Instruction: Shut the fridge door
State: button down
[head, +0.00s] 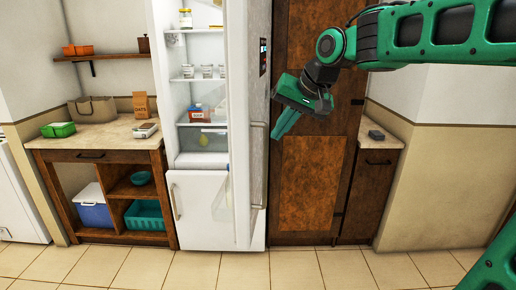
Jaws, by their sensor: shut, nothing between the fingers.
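The white fridge (200,158) stands left of centre in the head view. Its upper door (236,120) is open and swung out toward me, seen nearly edge-on, with a long vertical handle (264,165) on its outer side. The shelves inside show. The lower freezer door (200,208), with its own handle, looks closed. My green gripper (280,134) is shut and empty. It points down and left, just right of the open door and its handle in the picture. I cannot tell whether it touches the door.
A brown wooden door (315,150) is behind my gripper. A low wooden cabinet (95,150) with a bag, an oats box and green containers stands left of the fridge. A small counter (378,130) is at right. The tiled floor (310,268) in front is clear.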

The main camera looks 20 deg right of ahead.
jog(key=w+a, duration=0.1)
send_near(251, 156)
jog(key=x, duration=0.4)
jog(key=shift+s+f, duration=0.15)
jog(key=shift+f, duration=0.05)
jog(key=shift+a, duration=0.1)
